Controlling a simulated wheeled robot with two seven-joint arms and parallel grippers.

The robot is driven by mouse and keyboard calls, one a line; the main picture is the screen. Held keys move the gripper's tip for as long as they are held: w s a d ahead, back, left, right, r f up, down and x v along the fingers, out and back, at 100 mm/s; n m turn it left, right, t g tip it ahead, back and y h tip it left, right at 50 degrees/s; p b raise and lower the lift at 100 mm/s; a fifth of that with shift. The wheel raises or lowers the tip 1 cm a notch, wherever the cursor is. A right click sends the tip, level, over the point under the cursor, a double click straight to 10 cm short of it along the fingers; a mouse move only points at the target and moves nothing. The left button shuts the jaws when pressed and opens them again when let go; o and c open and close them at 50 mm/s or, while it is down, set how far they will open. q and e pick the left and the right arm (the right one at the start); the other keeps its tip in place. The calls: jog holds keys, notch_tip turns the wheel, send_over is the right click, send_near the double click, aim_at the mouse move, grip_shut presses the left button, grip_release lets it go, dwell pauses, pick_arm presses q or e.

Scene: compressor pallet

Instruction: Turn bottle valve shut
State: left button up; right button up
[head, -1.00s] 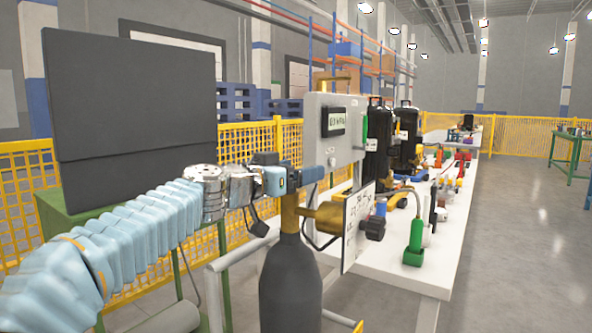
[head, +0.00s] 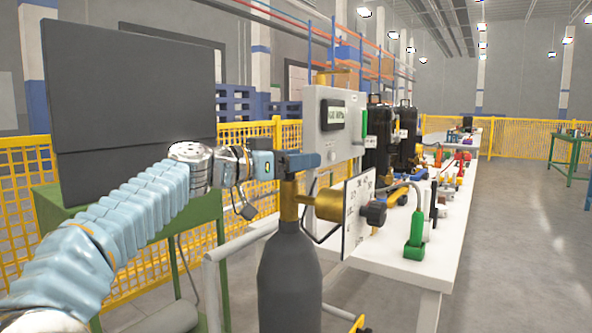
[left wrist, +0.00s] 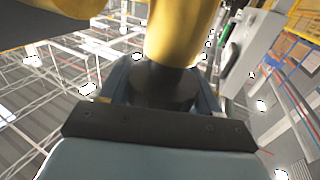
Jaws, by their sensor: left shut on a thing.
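A dark grey gas bottle (head: 290,280) stands upright in the lower middle of the head view. A brass valve body (head: 289,203) sits on its neck, with a brass fitting (head: 328,205) to its right. My left gripper (head: 303,162) is at the top of the valve, its blue-grey fingers nearly level. In the left wrist view, the black valve knob (left wrist: 160,87) is between the two fingers, which are shut on it. The yellow brass valve body (left wrist: 183,30) extends beyond it there. The knob is mostly hidden by the fingers in the head view. My right gripper is in neither view.
A white card (head: 358,212) and black knob (head: 374,212) are close right of the bottle. A grey control box (head: 335,125) stands behind it. A long white table (head: 395,265) with several fittings extends back. A grey rail (head: 235,243) is left.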

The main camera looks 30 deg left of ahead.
pick_arm(q)
jog(key=m+g+h, duration=0.1)
jog(key=m+h, duration=0.1)
jog(key=h, duration=0.1)
jog(key=shift+d+g, duration=0.1)
jog(key=shift+g, duration=0.3)
jog(key=shift+s+d+m+g+h, duration=0.1)
jog(key=shift+s+m+g+h, duration=0.1)
jog(key=shift+m+g+h, duration=0.9)
jog(key=o, duration=1)
jog(key=shift+c, duration=0.2)
jog(key=v, duration=1.3)
jog(key=shift+s+a, duration=0.2)
jog(key=shift+a, duration=0.2)
